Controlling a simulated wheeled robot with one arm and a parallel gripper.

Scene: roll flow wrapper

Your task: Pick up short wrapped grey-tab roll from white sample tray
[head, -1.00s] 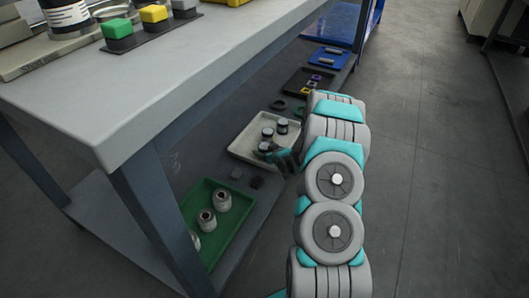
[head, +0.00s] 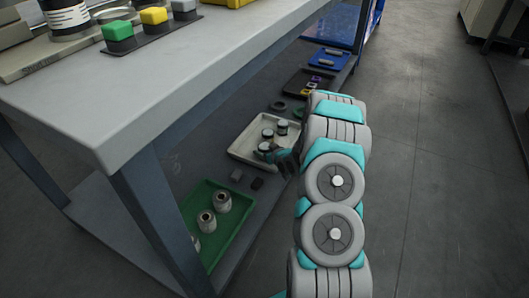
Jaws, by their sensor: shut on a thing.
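The white sample tray (head: 245,150) lies on the lower shelf under the bench, in the middle of the head view. Several short dark rolls with pale ends stand in it, such as one roll (head: 282,128) at the back and another roll (head: 267,134) beside it. My gripper (head: 270,154) is low over the tray's front right part, reaching in from the right. It is shut on a short roll (head: 264,147) at the front of the group. The gripper partly hides this roll, and its tab colour is too small to tell.
A green tray (head: 232,233) with several metal cylinders lies nearer on the shelf. A dark tray (head: 297,85) and a blue tray (head: 328,62) lie farther back. The bench top (head: 180,75) overhangs the shelf.

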